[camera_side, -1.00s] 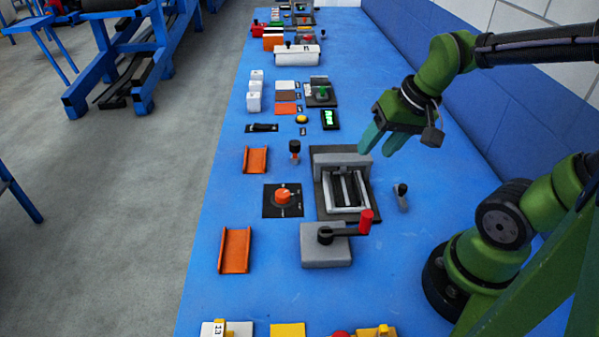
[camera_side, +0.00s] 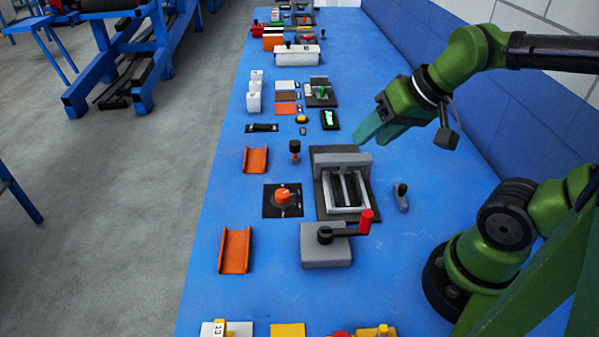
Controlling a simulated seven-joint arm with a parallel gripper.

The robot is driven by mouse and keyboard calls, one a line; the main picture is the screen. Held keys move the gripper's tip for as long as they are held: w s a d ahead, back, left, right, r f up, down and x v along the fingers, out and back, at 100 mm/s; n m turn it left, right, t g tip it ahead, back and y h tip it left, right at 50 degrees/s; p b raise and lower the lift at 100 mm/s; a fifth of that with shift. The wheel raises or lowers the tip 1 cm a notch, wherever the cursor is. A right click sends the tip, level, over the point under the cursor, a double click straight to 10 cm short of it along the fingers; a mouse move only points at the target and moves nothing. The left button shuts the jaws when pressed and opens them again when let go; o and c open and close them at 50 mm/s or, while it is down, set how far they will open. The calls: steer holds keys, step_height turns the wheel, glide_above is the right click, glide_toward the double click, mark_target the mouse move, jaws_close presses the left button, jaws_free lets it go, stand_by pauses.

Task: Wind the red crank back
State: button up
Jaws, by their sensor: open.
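The crank is a grey block (camera_side: 326,252) on the blue table with a black arm and an upright red handle (camera_side: 366,221). The black arm points right, so the red handle stands at the block's right side. My gripper (camera_side: 362,138) is green with teal fingers. It is open and empty, up and behind the crank, above the far side of the grey framed fixture. It is apart from the red handle. The gap between the fingers is hard to see from this side.
A grey framed fixture (camera_side: 342,159) stands just behind the crank. An orange knob (camera_side: 283,196) on a black plate and two orange trays (camera_side: 235,250) are to the left. A small grey lever (camera_side: 401,198) is to the right.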

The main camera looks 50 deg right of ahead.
steer(key=s+d+f+m+g, duration=0.1)
steer(key=d+f+m+g, duration=0.35)
steer(key=f, duration=0.45)
steer(key=m+g+y, duration=0.2)
steer(key=m+y, duration=0.7)
steer(key=y, duration=0.8)
glide_toward(367, 217)
steer(key=shift+n, duration=0.25)
steer(key=a, duration=0.4)
steer(key=shift+w+f, duration=0.15)
steer(key=shift+f, duration=0.25)
steer(key=a, duration=0.4)
steer(key=shift+a, duration=0.55)
jaws_close()
